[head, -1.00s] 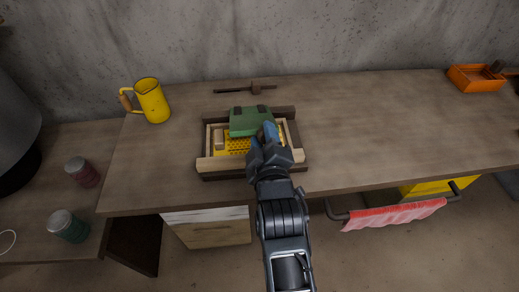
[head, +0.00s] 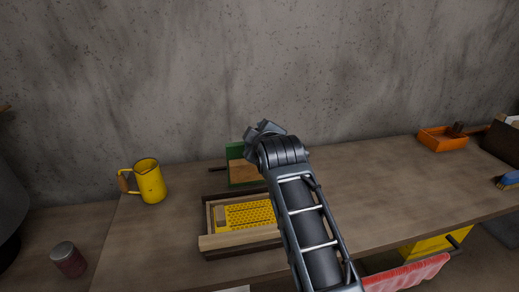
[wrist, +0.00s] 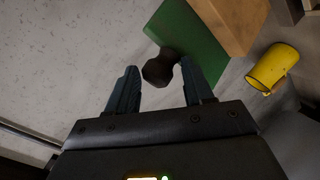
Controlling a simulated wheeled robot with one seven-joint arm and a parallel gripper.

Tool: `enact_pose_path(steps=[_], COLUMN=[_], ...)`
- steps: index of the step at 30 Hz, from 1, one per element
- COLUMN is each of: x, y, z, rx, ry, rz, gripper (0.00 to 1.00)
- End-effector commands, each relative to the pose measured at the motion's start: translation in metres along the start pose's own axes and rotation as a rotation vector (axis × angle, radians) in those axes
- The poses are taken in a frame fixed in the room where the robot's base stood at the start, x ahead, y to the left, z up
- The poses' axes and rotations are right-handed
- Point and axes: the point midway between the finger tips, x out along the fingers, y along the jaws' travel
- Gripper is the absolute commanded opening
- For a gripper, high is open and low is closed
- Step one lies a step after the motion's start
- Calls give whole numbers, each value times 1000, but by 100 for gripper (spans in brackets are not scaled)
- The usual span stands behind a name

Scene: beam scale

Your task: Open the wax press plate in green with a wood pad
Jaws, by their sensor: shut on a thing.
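The green press plate (head: 234,152) stands raised, about upright, at the back of the press frame (head: 238,241). Its tan wood pad (head: 241,173) faces the front. In the wrist view the green plate (wrist: 196,42) and pad (wrist: 232,20) fill the upper middle. A dark knob (wrist: 160,68) sticks out from the plate. My gripper (wrist: 158,72) is shut on this knob, with a finger on either side. In the head view my wrist hides the fingers and the plate's right part. The yellow perforated bed (head: 249,214) in the frame is exposed.
A yellow mug (head: 149,182) stands on the bench left of the press. An orange tray (head: 443,138) sits at the far right, near a blue brush (head: 510,178). A concrete wall (head: 340,70) rises behind the bench. The bench right of the press is clear.

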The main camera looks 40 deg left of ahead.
Motion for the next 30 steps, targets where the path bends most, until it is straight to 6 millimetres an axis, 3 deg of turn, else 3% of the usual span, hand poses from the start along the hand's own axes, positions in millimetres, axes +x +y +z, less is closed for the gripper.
enact_pose_path(steps=[8,22,23,25,30], x=[11,13,13,13,13], y=[7,5,5,5,5], z=[-6,-6,-6,-5,-5], rx=[-2,-1,-1,-1,-1], ry=[-35,-40,-40,-41,-41], rz=[-49,-59,-59,-59,-58], gripper=[0,0,53,60,60])
